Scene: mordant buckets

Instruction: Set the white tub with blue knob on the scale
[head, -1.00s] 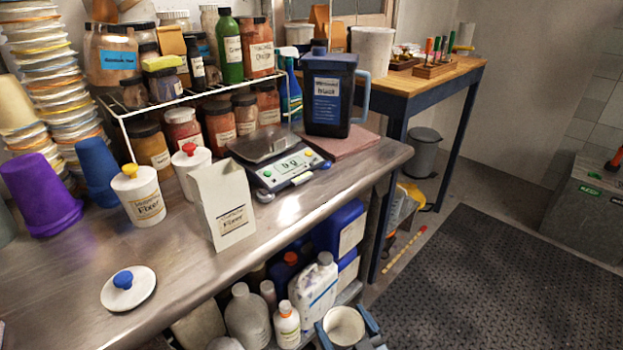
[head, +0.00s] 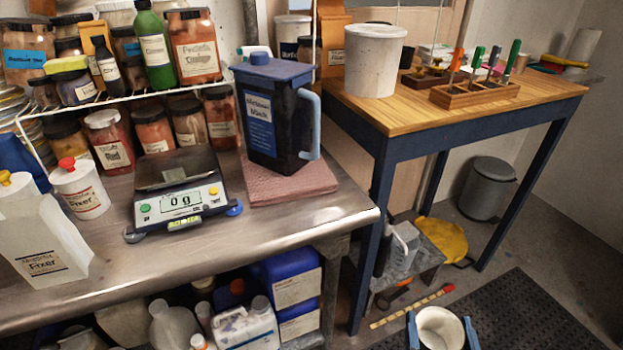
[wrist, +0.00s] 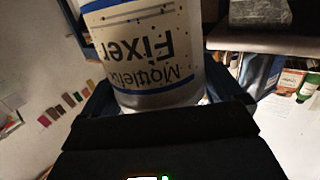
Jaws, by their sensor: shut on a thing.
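My gripper (head: 440,332) is at the bottom right of the head view, low in front of the wooden table and above the dark floor mat. It is shut on a white tub (head: 441,322), whose top looks open, with no lid or knob showing. In the wrist view the tub (wrist: 145,50) fills the space between the fingers, and its "Fixer" label appears upside down. The scale (head: 182,207) stands on the metal bench at the left. Its dark pan (head: 172,168) is empty and its display reads 0 g.
Shelved jars are behind. The bench front (head: 250,228) before the scale is clear.

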